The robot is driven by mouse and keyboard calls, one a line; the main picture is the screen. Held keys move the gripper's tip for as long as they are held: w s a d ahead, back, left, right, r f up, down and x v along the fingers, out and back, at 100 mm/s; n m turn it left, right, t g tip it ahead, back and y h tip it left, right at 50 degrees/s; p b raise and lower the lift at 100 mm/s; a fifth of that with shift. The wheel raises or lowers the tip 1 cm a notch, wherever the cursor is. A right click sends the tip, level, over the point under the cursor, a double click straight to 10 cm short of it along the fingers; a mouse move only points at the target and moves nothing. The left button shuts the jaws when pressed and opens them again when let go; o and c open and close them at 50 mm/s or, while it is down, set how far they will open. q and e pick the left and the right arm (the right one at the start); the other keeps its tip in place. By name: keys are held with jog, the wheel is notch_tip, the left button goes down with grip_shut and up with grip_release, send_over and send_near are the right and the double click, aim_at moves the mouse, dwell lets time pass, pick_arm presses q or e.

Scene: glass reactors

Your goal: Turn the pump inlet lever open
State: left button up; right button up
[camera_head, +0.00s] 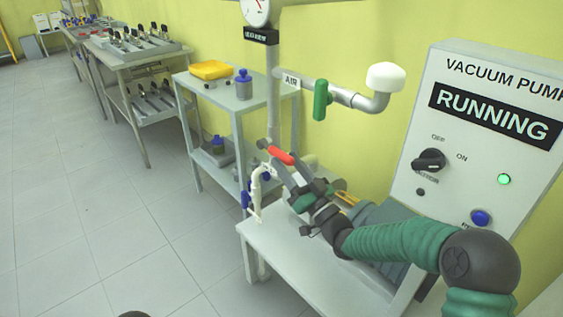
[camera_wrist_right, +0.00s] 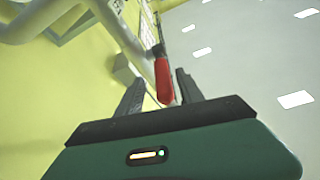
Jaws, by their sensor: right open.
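My right gripper (camera_head: 283,164) is open around or just beside the red handle; contact cannot be told. In the right wrist view its fingers (camera_wrist_right: 158,88) stand apart with the lever in the gap. The valve body under the lever is partly hidden by the gripper. My left gripper is not in view.
The pump panel (camera_head: 487,105) reads RUNNING, with a black knob (camera_head: 430,160) and a lit green lamp. A green handle (camera_head: 321,100) hangs on the AIR pipe above. The pump table (camera_head: 290,262) lies below my right arm. A shelf cart (camera_head: 215,88) stands behind; floor at left is clear.

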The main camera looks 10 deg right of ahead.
aim_at(279, 156)
jog(key=shift+x, duration=1.05)
jog(key=shift+w+a+r, duration=0.15)
jog(key=shift+w+a, duration=0.05)
jog(key=shift+a, duration=0.35)
jog(key=shift+d, duration=0.25)
jog(key=c, duration=0.6)
grip_shut()
